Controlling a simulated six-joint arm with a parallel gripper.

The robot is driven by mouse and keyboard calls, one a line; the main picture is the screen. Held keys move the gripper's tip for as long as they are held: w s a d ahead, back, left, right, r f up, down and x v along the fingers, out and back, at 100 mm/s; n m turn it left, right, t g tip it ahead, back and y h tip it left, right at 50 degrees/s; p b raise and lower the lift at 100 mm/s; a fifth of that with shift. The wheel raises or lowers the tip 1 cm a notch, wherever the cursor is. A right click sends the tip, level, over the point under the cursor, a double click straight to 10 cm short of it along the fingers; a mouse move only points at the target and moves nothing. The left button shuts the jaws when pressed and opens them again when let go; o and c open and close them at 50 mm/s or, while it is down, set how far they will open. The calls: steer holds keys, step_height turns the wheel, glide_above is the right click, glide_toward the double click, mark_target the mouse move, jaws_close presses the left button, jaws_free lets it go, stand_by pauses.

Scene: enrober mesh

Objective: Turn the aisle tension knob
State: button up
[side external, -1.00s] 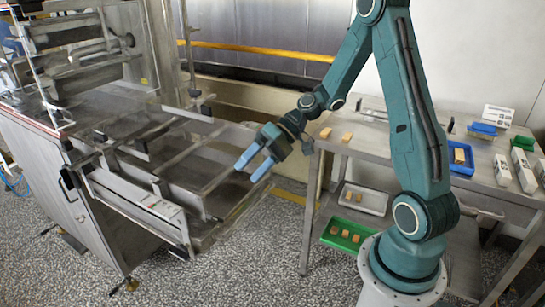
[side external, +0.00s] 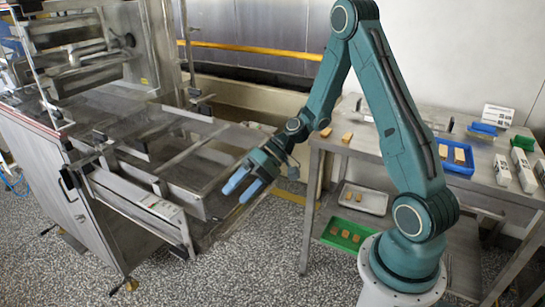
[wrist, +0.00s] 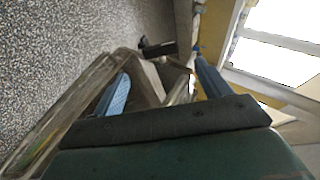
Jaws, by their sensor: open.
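The enrober (side external: 110,190) is a steel machine at the left with a conveyor frame (side external: 165,205) reaching toward my arm. Dark knob-like parts show at its far side (side external: 206,109), on its upper part (side external: 129,40) and on its near side (side external: 68,180). I cannot tell which is the aisle tension knob. In the wrist view, a black knob-like part (wrist: 157,48) lies ahead, roughly between my fingers. My gripper (side external: 239,190) is open and empty, its blue fingers beside the frame's right end. It also shows in the wrist view (wrist: 163,68). Contact with the frame is unclear.
A steel table (side external: 340,142) stands at the right with a blue tray (side external: 460,172), white cartons (side external: 502,170) and loose tan pieces. Its lower shelf holds a grey tray (side external: 375,207) and a green tray (side external: 330,237). Speckled floor (side external: 230,270) lies clear between the machine and table.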

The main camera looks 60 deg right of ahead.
mark_target(215, 217)
steer(key=x, duration=0.9)
steer(key=shift+w+a+f, duration=0.1)
steer(key=shift+a, duration=0.05)
steer(key=c, duration=1)
